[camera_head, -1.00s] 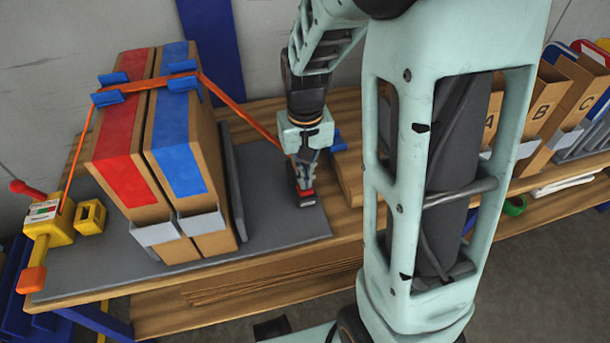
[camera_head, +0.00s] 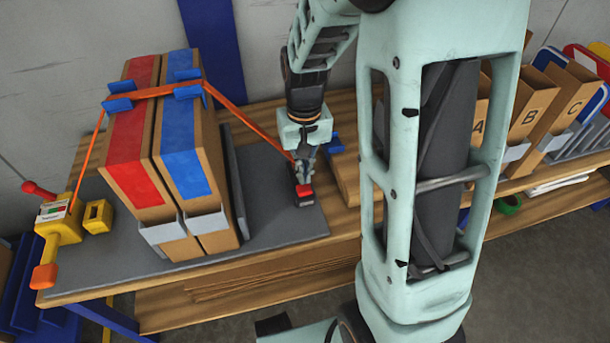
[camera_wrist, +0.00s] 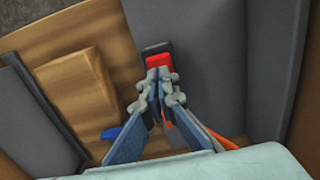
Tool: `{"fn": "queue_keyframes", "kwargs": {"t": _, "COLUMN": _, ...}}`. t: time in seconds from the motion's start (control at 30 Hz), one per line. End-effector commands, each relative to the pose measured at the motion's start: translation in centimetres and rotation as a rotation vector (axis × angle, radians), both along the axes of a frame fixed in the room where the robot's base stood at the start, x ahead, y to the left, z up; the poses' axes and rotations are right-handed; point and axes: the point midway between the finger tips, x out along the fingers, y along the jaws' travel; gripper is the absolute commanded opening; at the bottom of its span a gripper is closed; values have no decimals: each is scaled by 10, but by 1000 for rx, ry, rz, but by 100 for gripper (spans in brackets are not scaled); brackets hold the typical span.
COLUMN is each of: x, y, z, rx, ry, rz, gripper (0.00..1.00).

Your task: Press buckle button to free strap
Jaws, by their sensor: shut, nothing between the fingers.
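A black buckle with a red button (camera_head: 304,189) sits on the grey mat (camera_head: 275,222), right of two strapped cartons. The red button (camera_wrist: 158,61) also shows in the wrist view, directly ahead of the fingertips. My gripper (camera_head: 304,176) is shut and empty, pointing down at the button; fingertips (camera_wrist: 158,75) appear at its near edge, and I cannot tell whether they touch. An orange strap (camera_head: 232,110) runs over the red-labelled carton (camera_head: 133,160) and blue-labelled carton (camera_head: 182,150), then down towards the buckle. Its lower end is partly hidden by my gripper.
A yellow ratchet (camera_head: 58,225) with red and orange handles holds the strap's left end. A grey upright panel (camera_head: 233,180) stands between cartons and buckle. A wooden block (camera_head: 345,175) lies right of my gripper. Lettered holders (camera_head: 530,112) stand farther right.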

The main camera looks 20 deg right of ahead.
Motion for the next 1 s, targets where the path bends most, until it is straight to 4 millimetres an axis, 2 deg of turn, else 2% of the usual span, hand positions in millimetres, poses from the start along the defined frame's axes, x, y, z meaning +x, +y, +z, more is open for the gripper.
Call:
{"fn": "queue_keyframes", "kwargs": {"t": 0.03, "x": 2, "y": 0, "z": 20, "rx": 0, "ry": -6, "rz": 0, "gripper": 0}}
{"fn": "queue_keyframes", "kwargs": {"t": 0.1, "x": 2, "y": 0, "z": 38, "rx": 0, "ry": -8, "rz": 0, "gripper": 0}}
{"fn": "queue_keyframes", "kwargs": {"t": 0.3, "x": 2, "y": 0, "z": 79, "rx": 1, "ry": -7, "rz": 0, "gripper": 0}}
{"fn": "queue_keyframes", "kwargs": {"t": 0.4, "x": 2, "y": 0, "z": 92, "rx": 1, "ry": -7, "rz": 0, "gripper": 0}}
{"fn": "queue_keyframes", "kwargs": {"t": 0.6, "x": 2, "y": 0, "z": 102, "rx": 0, "ry": -5, "rz": 0, "gripper": 0}}
{"fn": "queue_keyframes", "kwargs": {"t": 1.0, "x": 2, "y": 0, "z": 102, "rx": 0, "ry": -5, "rz": 0, "gripper": 0}}
